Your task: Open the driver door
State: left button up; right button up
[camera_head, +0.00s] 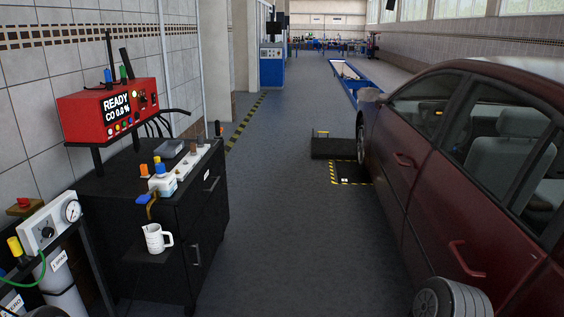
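A dark red car (445,215) stands along the right side, its front pointing away from me. The front door (398,180) on its near side is shut, with a red handle (403,160) near the door's rear edge. The rear door behind it is also shut and has its own handle (465,260). The side mirror (371,95) sticks out toward the aisle. Neither of my grippers is in view.
A grey-black wheel (452,298) sits at the bottom right beside the car. A black cabinet (160,220) with a red analyser (108,112) and a white mug (156,238) stands left. A black, striped floor plate (350,172) lies by the front wheel.

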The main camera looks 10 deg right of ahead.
aim_at(400, 150)
jog(key=i+z, duration=0.2)
jog(key=i, duration=0.3)
jog(key=i+z, duration=0.25)
jog(key=i, duration=0.2)
jog(key=i+j+z, duration=0.2)
jog(key=i, duration=0.3)
jog(key=i+j+z, duration=0.25)
jog(key=i, duration=0.2)
jog(key=i+z, duration=0.45)
jog(key=i+j+z, duration=0.2)
jog(key=z, duration=0.25)
jog(key=i+j+z, duration=0.35)
jog(key=z, duration=0.15)
jog(key=i+j+z, duration=0.25)
jog(key=j+z, duration=0.2)
